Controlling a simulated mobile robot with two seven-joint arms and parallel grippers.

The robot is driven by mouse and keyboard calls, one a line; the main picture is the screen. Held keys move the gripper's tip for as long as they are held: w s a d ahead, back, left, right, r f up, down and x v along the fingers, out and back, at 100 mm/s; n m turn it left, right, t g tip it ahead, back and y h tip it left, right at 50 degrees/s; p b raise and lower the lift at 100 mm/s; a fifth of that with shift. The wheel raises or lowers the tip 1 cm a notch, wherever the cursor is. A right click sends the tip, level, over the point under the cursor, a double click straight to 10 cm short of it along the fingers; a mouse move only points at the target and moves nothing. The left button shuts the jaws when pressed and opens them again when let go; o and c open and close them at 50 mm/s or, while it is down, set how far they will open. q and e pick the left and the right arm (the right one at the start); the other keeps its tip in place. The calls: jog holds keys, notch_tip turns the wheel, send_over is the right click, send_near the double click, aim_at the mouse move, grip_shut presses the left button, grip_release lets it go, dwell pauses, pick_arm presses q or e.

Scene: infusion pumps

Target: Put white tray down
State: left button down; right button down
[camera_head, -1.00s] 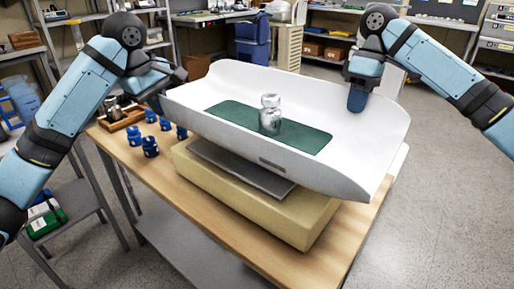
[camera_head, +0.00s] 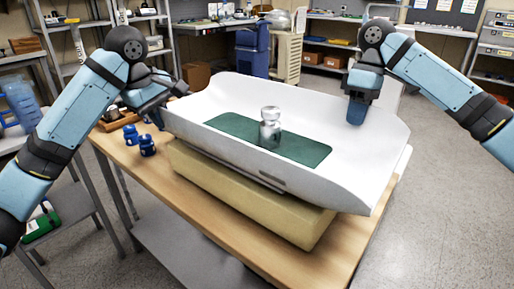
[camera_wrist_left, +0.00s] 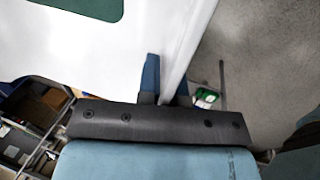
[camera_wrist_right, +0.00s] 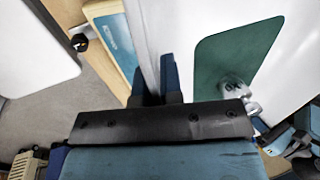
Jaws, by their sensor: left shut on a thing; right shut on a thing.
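The white tray (camera_head: 355,165) is a wide curved trough just over a cream block-shaped base (camera_head: 240,205) on the wooden table. I cannot tell whether it fully rests on the base. A green mat (camera_head: 305,152) lies in it, and a silvery bottle (camera_head: 270,128) stands upright on the mat. My left gripper (camera_head: 160,112) is shut on the tray's left end; in the left wrist view its fingers (camera_wrist_left: 165,85) straddle the rim. My right gripper (camera_head: 356,112) is shut on the tray's far right rim; its fingers (camera_wrist_right: 158,80) straddle the wall in the right wrist view.
Blue-capped items (camera_head: 147,146) stand on the wooden table (camera_head: 140,178) left of the base, near a wooden holder (camera_head: 118,121). A grey side table (camera_head: 72,208) is at the left. The table's front right strip is clear.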

pick_arm(q)
jog(key=c, duration=1.3)
grip_release()
pick_arm(e)
jog(key=c, duration=1.3)
grip_release()
jog(key=shift+r, duration=0.15)
pick_arm(q)
jog(key=v, duration=1.2)
pick_arm(e)
jog(key=v, duration=1.1)
jog(key=shift+d+r, duration=0.1)
jog(key=shift+r, duration=0.3)
jog(key=shift+s+f, duration=0.1)
